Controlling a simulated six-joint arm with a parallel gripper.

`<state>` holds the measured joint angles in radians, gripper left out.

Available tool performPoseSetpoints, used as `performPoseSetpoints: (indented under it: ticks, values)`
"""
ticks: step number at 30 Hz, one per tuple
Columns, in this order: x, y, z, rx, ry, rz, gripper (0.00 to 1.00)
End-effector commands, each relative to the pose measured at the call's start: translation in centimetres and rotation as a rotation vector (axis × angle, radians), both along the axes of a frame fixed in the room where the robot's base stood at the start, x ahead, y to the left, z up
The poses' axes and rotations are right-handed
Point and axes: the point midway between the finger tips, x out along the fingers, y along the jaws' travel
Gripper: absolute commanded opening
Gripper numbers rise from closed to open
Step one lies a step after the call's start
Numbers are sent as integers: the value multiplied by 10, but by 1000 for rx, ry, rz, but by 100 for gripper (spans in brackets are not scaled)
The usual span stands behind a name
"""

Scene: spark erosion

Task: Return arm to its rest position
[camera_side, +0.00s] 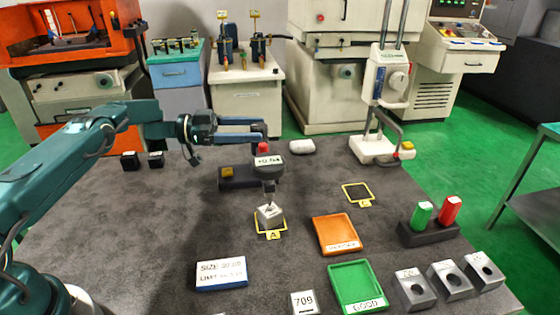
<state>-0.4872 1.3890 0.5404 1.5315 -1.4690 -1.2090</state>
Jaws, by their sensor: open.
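My gripper (260,130) is held level above the left-centre of the dark table, with its two fingers pointing right. The fingers are apart and I see nothing between them. Its fingertips are just behind and above a gauge with a small display (268,161), and overlap its red-topped part in the picture; I cannot tell whether they touch. Below the display, a small metal block (269,214) sits in the yellow square marked A (272,234).
An orange tray (336,250) and a green GOOD tray (383,299) lie at front. An empty yellow square (346,190) is at right. A stand instrument (378,150), red and green cylinders in a holder (430,236), and several bored grey blocks (447,291) are also rightward.

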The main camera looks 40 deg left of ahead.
Motion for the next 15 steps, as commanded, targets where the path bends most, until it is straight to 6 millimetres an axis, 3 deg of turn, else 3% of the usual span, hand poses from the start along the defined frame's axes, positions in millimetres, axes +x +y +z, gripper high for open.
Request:
performPoseSetpoints:
  ticks: [2, 5, 10, 15]
  values:
    - [1, -5, 7, 7, -14, -11, 77]
    - [3, -14, 33, 34, -69, -32, 77]
    - [2, -44, 114, 45, -184, -57, 77]
    - [3, -67, 200, 7, -297, 45, 77]
